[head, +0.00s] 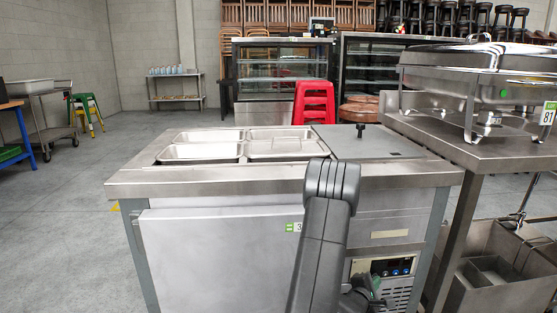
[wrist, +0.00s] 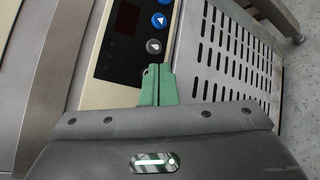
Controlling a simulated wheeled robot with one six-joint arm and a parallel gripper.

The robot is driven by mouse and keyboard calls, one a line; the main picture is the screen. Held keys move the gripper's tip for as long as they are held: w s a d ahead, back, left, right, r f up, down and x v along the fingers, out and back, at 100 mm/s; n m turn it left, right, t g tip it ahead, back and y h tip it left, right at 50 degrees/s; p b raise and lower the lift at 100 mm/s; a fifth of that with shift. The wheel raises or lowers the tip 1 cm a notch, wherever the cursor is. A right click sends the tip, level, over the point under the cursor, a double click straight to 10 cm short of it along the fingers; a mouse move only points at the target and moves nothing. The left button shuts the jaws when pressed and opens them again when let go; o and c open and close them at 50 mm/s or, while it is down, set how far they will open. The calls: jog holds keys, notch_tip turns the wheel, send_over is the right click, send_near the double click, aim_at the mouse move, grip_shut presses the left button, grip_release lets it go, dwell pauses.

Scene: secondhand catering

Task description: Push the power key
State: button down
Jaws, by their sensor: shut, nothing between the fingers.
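The control panel (head: 383,267) is a dark strip with a small display and round keys, low on the right front of the steel counter. In the wrist view the panel (wrist: 118,62) shows a dark display with red marks (wrist: 127,18). A blue key (wrist: 159,20) and a pale grey key (wrist: 153,46) sit in a row beside it; another blue key is cut by the top edge. Which is the power key is too small to read. My gripper (wrist: 157,70) has its green fingers shut and empty, tips just below the grey key; contact cannot be told.
A slotted vent grille (wrist: 232,55) lies right of the panel. The steel counter (head: 150,185) holds several pans. A sink unit (head: 500,285) and a side table with a chafing dish (head: 480,85) stand at right. Open floor (head: 60,235) lies at left.

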jog(key=shift+w+r+t, duration=0.2)
jog(key=shift+r+t, duration=0.1)
jog(key=shift+r, duration=0.25)
jog(key=shift+s+d+f, duration=0.1)
jog(key=shift+s+f, duration=0.05)
jog(key=shift+s, duration=0.1)
jog(key=s+b, duration=0.2)
jog(key=s, duration=0.4)
jog(key=shift+d, duration=0.25)
jog(key=shift+f, duration=0.1)
dwell(2.2)
